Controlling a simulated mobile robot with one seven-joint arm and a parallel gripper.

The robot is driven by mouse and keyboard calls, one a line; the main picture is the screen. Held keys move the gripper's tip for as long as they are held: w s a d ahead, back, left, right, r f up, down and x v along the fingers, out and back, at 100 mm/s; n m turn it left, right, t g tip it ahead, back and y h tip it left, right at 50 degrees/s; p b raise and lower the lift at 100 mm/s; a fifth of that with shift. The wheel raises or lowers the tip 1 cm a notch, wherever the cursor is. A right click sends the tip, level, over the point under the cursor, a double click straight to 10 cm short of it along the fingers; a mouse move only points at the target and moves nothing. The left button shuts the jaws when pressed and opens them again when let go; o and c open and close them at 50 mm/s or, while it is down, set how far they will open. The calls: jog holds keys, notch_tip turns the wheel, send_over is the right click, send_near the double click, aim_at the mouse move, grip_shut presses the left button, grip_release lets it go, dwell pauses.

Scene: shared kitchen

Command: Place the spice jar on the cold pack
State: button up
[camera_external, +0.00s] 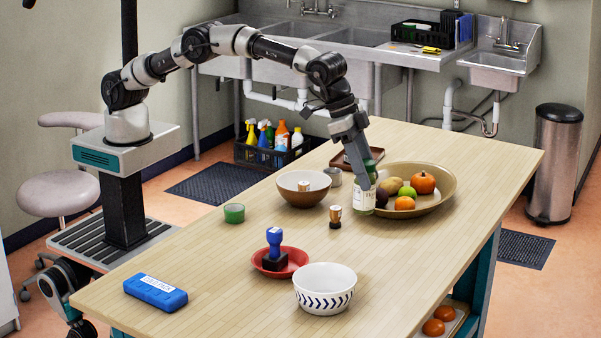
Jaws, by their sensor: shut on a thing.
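The blue cold pack (155,292) lies flat on the near left of the wooden table, with a white label on top. My gripper (362,173) is at the left edge of the fruit bowl, pointing down. It is shut on a bottle-like container with a white label (362,203) and green glass, partly hidden by the fingers. I cannot tell whether its base touches the table. A small brown jar with a dark band (335,217) stands left of it. I cannot tell for sure which of these is the spice jar.
Table around the cold pack is clear.

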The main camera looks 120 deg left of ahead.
jog(key=s+d+r+m+h+b, duration=0.1)
jog(key=s+d, duration=0.5)
jog(key=d, duration=0.6)
jog(key=s+d+r+m, duration=0.15)
jog(key=s+d, duration=0.45)
jog(key=d, duration=0.7)
jog(key=s+d+m+h+b, duration=0.15)
jog(key=s+d, duration=0.45)
jog(key=d, duration=0.6)
jog(key=s+d+f+m, duration=0.1)
jog(key=s+d+m, duration=0.1)
jog(key=s+d, duration=0.65)
notch_tip(320, 180, down, 8)
jog(key=s+a, duration=0.1)
jog(key=shift+f, duration=0.25)
jog(key=shift+f, duration=0.15)
jog(key=o, duration=1.2)
jog(key=shift+a, duration=0.1)
